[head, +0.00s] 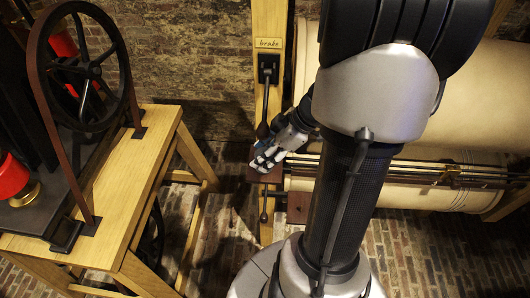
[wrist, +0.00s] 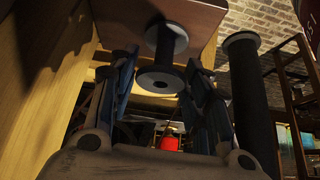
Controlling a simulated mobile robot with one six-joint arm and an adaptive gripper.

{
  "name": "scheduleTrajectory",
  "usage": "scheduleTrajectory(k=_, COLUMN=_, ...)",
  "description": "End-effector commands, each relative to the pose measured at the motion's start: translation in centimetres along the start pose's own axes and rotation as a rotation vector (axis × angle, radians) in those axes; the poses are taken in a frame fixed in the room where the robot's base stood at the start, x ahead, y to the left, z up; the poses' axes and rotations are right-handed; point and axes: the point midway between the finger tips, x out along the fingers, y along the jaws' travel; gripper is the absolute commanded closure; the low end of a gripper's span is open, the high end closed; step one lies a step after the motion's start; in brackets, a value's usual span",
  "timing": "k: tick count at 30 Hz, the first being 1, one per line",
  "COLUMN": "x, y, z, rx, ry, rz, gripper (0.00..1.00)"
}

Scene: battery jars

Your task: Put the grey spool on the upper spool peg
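The grey spool (wrist: 164,61) has grey flanges and a dark middle. It shows in the wrist view beneath a reddish-brown board (wrist: 207,12). My gripper (wrist: 160,75) has one finger on each side of the spool's nearer flange, and both seem to touch its rim. The farther flange is close to the board; I cannot tell whether it touches. In the head view my gripper (head: 262,163) is beside the wooden post, at a small brown block (head: 265,176). The spool cannot be made out there. I cannot pick out the upper peg for certain.
The post (head: 270,22) carries a brake lever (head: 266,95). Large pale rollers (head: 475,105) and a metal rail stand at right. A wooden table (head: 140,150) with a black wheel stands at left. A dark cylinder (wrist: 255,105) with a grey end is close right of my gripper in the wrist view.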

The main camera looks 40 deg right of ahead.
Motion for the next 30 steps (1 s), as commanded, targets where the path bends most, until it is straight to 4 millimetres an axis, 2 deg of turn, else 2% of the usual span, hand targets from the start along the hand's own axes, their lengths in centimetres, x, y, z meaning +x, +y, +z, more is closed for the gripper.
scheduleTrajectory(k=6, x=0.0, y=0.0, z=0.0, rx=0.0, ry=-0.001, rz=0.001, gripper=0.4)
scheduleTrajectory(k=17, x=-0.5, y=0.1, z=0.0, rx=0.0, ry=-0.001, rz=0.003, gripper=0.4)
scheduleTrajectory(k=20, x=-1.8, y=0.1, z=-0.1, rx=0.001, ry=-0.001, rz=0.005, gripper=0.4)
scheduleTrajectory(k=30, x=-9.0, y=0.1, z=-0.1, rx=0.0, ry=-0.002, rz=0.006, gripper=0.4)
